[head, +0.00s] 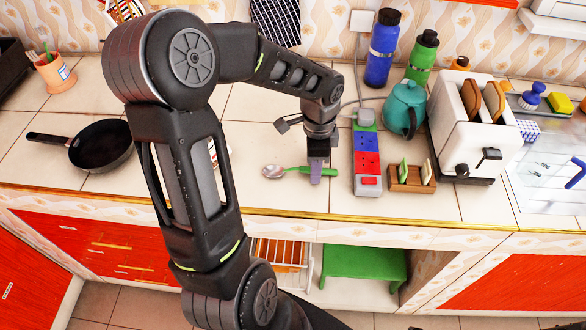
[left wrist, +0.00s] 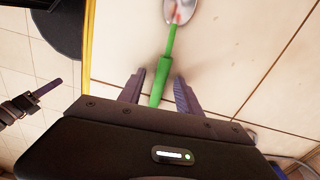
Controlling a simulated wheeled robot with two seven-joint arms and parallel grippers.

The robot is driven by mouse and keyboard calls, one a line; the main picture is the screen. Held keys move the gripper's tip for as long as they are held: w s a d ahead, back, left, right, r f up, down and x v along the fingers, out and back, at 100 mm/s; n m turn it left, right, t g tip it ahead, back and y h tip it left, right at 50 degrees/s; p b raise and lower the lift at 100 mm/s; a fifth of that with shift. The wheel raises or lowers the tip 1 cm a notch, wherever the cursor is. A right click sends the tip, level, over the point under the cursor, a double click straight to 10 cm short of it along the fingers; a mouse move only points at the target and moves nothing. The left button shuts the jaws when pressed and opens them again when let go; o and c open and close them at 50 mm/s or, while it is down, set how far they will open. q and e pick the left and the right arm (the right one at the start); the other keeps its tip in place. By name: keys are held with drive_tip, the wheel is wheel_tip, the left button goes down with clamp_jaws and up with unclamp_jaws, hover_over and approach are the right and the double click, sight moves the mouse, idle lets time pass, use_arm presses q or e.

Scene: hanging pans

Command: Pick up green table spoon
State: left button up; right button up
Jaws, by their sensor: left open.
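The green table spoon (head: 287,171) lies on the tiled counter (head: 262,202), its metal bowl to the left and its green handle running right to my left gripper (head: 316,177). In the left wrist view the green handle (left wrist: 165,74) runs between the two fingers of my left gripper (left wrist: 160,88), with a gap showing on each side. The bowl lies beyond the fingertips. The gripper is open and points down at the handle. My right gripper does not show in the head view.
A power strip (head: 367,160) and a wooden holder (head: 411,179) stand close to the right of the spoon. A toaster (head: 470,125) and teal kettle (head: 404,108) are farther right. A black pan (head: 101,146) lies left. The counter's front edge is near the spoon.

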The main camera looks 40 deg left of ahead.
use_arm(q)
drive_tip(key=shift+c, duration=0.2)
idle(0.3)
clamp_jaws()
idle(0.3)
